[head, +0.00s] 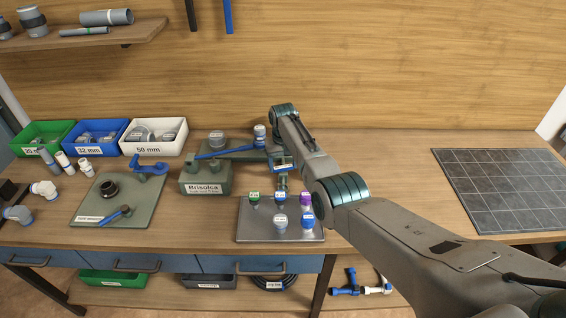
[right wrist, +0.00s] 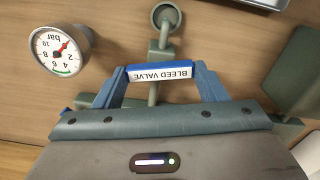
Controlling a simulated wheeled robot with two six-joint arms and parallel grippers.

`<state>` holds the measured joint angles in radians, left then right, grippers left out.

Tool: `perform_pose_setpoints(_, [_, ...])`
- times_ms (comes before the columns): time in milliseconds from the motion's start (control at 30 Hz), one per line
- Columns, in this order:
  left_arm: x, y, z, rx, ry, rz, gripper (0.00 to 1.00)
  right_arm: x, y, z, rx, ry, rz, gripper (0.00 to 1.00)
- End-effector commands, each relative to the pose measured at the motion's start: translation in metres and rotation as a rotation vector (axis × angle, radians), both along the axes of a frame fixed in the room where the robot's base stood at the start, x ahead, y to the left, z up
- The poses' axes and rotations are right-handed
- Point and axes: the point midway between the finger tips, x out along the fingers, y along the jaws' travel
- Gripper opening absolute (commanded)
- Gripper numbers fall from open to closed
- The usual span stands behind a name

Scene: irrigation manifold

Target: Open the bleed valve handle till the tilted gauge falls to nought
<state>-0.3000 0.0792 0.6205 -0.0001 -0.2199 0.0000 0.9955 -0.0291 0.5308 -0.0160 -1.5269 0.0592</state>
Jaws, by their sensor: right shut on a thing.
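The bleed valve handle is a blue bar with a white BLEED VALVE label (right wrist: 160,72), in the middle of the right wrist view. My right gripper (right wrist: 160,82) is shut on it, one finger at each end of the bar. In the head view my right gripper (head: 283,166) is at the back of the bench, above the metal plate, partly hidden by my arm. A round white gauge (right wrist: 60,50) marked in bar hangs at the left of the wrist view, its dial upside down. Its red needle is off centre; I cannot read the value. My left gripper is not in view.
A metal plate (head: 250,228) with several colour-capped fittings lies in front of my right gripper. A green block (head: 206,178) stands to its left. Green, blue and white bins (head: 153,149) line the back left. A dark grid mat (head: 500,190) lies at the right, with bare bench before it.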

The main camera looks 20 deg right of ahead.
Motion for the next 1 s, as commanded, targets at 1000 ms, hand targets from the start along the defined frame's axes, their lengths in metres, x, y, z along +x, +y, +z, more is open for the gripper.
perform_pose_setpoints(1000, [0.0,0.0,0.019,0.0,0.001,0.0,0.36,0.001,0.0,0.003,0.001,-0.003,0.96,0.43])
